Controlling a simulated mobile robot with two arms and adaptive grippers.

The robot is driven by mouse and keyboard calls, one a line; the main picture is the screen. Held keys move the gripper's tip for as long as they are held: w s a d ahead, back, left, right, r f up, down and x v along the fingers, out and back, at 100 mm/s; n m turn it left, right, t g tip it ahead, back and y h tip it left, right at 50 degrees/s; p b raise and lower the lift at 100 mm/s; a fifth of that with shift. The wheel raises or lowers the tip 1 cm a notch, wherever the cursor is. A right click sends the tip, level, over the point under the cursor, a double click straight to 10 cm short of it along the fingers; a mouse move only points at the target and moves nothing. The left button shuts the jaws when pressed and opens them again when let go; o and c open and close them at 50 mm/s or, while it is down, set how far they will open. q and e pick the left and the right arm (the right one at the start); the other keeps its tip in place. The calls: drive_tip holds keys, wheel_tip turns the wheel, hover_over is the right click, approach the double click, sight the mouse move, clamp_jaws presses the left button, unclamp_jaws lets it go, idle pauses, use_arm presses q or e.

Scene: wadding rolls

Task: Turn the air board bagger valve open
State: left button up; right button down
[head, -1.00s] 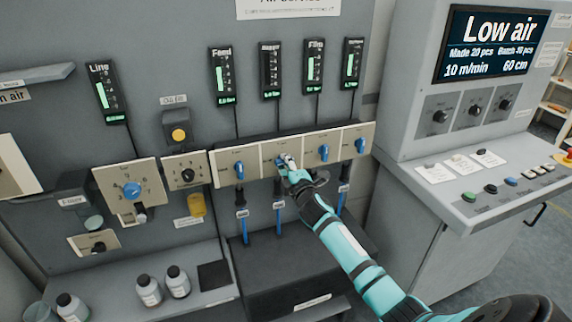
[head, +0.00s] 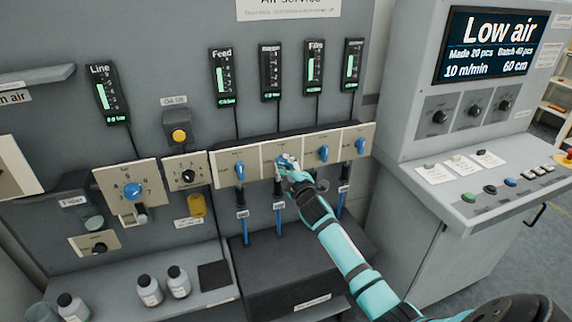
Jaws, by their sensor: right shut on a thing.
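The air board's valve row (head: 260,147) is a pale panel with several blue-handled valves. The bagger valve is the second from the left, below the second gauge (head: 270,72). My right gripper (head: 285,162) is shut on this valve's handle. The fingers hide most of the handle, so its exact angle is hard to tell. The feed valve (head: 239,172) to its left and the film valve (head: 323,153) to its right have handles standing roughly upright. The bagger gauge looks mostly dark, while the feed gauge (head: 221,77) shows a green bar. My left gripper is not in view.
Blue hoses (head: 278,219) hang below the valves. A line regulator (head: 133,191) and an oiler dial (head: 187,174) are at left. Bottles (head: 150,290) stand on the lower shelf. A control console (head: 483,185) with a "Low air" screen (head: 497,43) stands at right.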

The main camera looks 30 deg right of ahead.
drive_tip(key=m+p, duration=0.1)
drive_tip(key=m, duration=0.5)
drive_tip(key=shift+m, duration=0.3)
drive_tip(key=m+p, duration=0.1)
drive_tip(key=m, duration=0.5)
drive_tip(key=shift+f, duration=0.1)
drive_tip(key=shift+m, duration=0.3)
drive_tip(key=c, duration=1.2)
unclamp_jaws()
drive_tip(key=shift+c, duration=0.2)
drive_tip(key=shift+s, duration=0.2)
drive_tip(key=v, duration=1.1)
drive_tip(key=shift+s, duration=0.3)
drive_tip(key=shift+f, duration=0.1)
